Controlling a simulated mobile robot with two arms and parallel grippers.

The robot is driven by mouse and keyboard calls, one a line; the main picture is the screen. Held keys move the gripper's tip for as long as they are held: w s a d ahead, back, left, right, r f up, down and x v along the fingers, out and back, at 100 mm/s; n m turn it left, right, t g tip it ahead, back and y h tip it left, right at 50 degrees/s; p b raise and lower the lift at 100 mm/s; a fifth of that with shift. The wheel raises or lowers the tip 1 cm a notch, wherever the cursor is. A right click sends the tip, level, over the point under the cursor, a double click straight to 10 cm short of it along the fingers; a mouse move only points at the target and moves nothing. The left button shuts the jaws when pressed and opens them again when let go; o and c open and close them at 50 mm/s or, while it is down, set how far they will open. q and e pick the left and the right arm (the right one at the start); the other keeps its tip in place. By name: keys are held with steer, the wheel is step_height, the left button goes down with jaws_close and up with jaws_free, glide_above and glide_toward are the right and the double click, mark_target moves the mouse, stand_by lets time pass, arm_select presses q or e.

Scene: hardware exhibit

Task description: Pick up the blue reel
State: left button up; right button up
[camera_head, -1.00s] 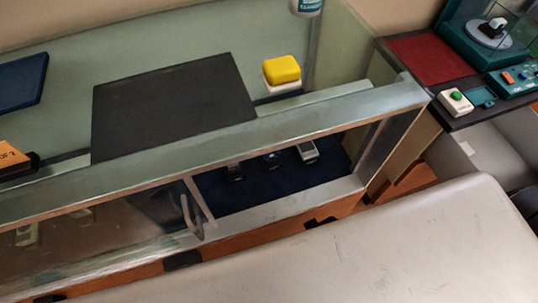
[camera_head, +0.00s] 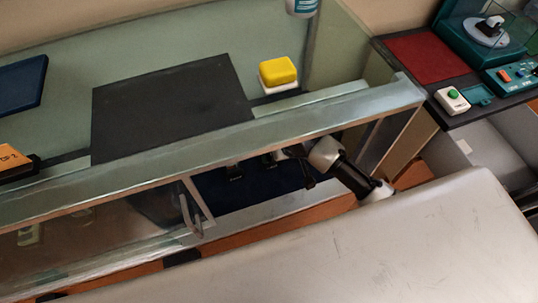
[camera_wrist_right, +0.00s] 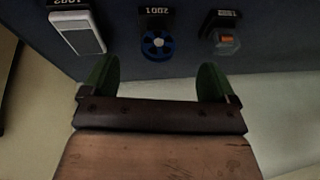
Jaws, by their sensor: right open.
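The blue reel (camera_wrist_right: 157,45) is a small spoked wheel in the right wrist view. It sits on the dark blue display floor (camera_wrist_right: 185,68) beside a black plate with an upside-down "2001". My right gripper (camera_wrist_right: 158,78) is open, with one green finger on each side below the reel and nothing between them. The reel lies just beyond the fingertips, roughly centred. In the head view my right arm (camera_head: 338,164) reaches into the case opening, and the reel cannot be made out clearly. My left gripper is not in view.
A pale, flat device (camera_wrist_right: 78,31) stands left of the reel and a grey item with an orange part (camera_wrist_right: 226,41) stands right. The case's top rail (camera_head: 215,150) runs above my right arm. A sliding glass door with a handle (camera_head: 188,212) covers the left part.

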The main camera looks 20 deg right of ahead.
steer(key=x, duration=0.3)
steer(key=w+b+x, duration=0.1)
steer(key=x, duration=0.3)
steer(key=w+x, duration=0.1)
steer(key=x, duration=0.2)
steer(key=shift+w+r, duration=0.1)
steer(key=shift+r, duration=0.1)
steer(key=shift+r, duration=0.1)
steer(key=c, duration=1.2)
